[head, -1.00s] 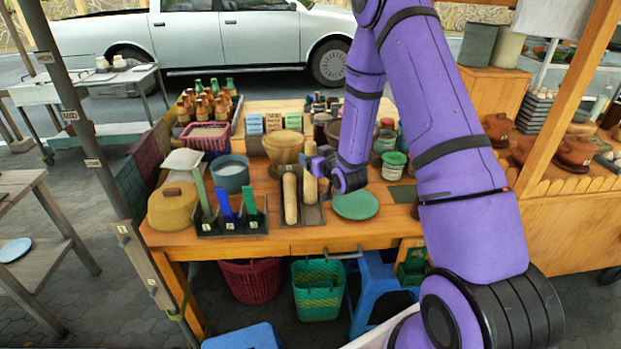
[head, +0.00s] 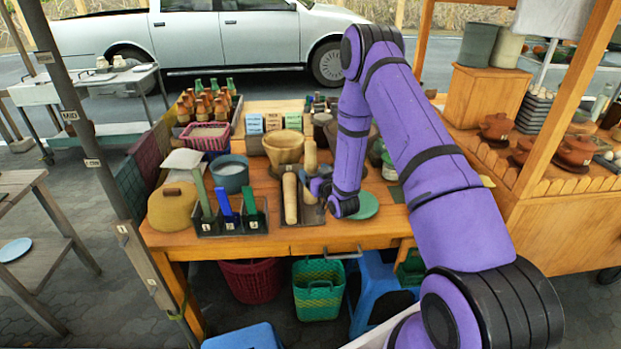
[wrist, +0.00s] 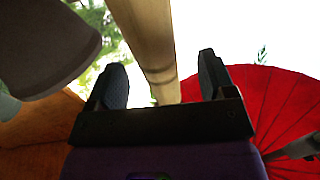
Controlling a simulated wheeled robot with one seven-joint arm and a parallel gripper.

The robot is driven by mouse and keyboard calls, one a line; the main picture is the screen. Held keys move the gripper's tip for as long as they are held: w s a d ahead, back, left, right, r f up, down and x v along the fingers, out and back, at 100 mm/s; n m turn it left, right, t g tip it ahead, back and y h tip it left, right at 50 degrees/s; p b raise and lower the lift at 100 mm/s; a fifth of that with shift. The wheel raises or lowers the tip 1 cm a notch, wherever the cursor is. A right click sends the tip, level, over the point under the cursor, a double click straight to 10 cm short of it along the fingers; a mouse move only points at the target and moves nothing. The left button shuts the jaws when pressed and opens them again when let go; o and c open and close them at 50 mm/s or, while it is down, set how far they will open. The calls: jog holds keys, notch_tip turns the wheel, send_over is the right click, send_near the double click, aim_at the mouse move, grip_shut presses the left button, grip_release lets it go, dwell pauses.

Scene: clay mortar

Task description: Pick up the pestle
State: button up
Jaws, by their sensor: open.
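Two long pale wooden pestles stand in a dark tray (head: 282,222) at the front of the stall table. The left pestle (head: 290,198) is apart from my gripper. The right pestle (head: 309,160) stands upright just beside my gripper (head: 318,187), which partly hides its lower part. In the wrist view this pestle (wrist: 150,35) runs down between the two spread fingers of my gripper (wrist: 163,85), with a gap visible on each side. The fingers are open. A tan mortar (head: 283,147) stands behind the pestles.
A black holder with green and blue handled tools (head: 228,208) stands left of the pestles. A green plate (head: 366,206) lies to the right, partly hidden by my arm. A blue-grey pot (head: 231,178) and a lidded tan pot (head: 175,207) stand left.

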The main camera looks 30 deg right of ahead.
aim_at(313, 160)
jog(key=shift+w+d+r, duration=0.1)
jog(key=shift+w+d, duration=0.05)
jog(key=shift+w, duration=1.2)
jog(key=shift+w+d, duration=0.1)
jog(key=shift+w, duration=1.2)
jog(key=c, duration=1.4)
jog(key=shift+r, duration=0.1)
jog(key=shift+r, duration=0.45)
jog(key=shift+s+a+r, duration=0.1)
jog(key=shift+s+r, duration=0.15)
jog(key=shift+r, duration=0.4)
jog(key=shift+s+r, duration=0.2)
jog(key=shift+r, duration=0.4)
jog(key=s+a+r, duration=0.1)
jog(key=s+a, duration=0.2)
jog(key=s, duration=1.2)
jog(key=shift+r, duration=0.2)
